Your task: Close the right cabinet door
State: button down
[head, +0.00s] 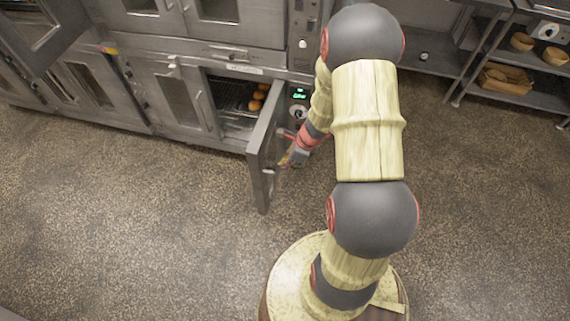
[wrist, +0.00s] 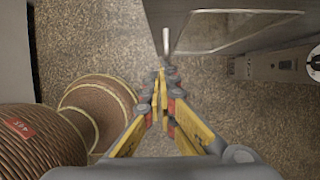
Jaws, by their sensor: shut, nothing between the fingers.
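The right cabinet door (head: 262,160) is a grey metal oven door in the lower row, swung open and standing out into the room. Behind it, the lit oven chamber (head: 232,98) shows racks with several brown rolls. The left door (head: 178,98) beside it is shut. My gripper (head: 287,160) is at the right side of the open door, close to it; contact cannot be told. In the wrist view the door's windowed face (wrist: 205,32) fills the top, with a thin metal bar (wrist: 166,40) just ahead of my closed, empty fingertips (wrist: 162,80).
A control panel (head: 299,100) with a green display and knob is right of the opening; it also shows in the wrist view (wrist: 285,66). Another oven door (head: 38,35) stands open at upper left. Shelves with baskets (head: 505,78) are at upper right. The speckled floor is clear.

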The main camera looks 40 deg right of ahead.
jog(key=w+a+f+b, duration=0.2)
jog(key=w+a+f, duration=0.2)
jog(key=w+f, duration=0.1)
jog(key=shift+f+b, duration=0.3)
jog(key=shift+b, duration=0.05)
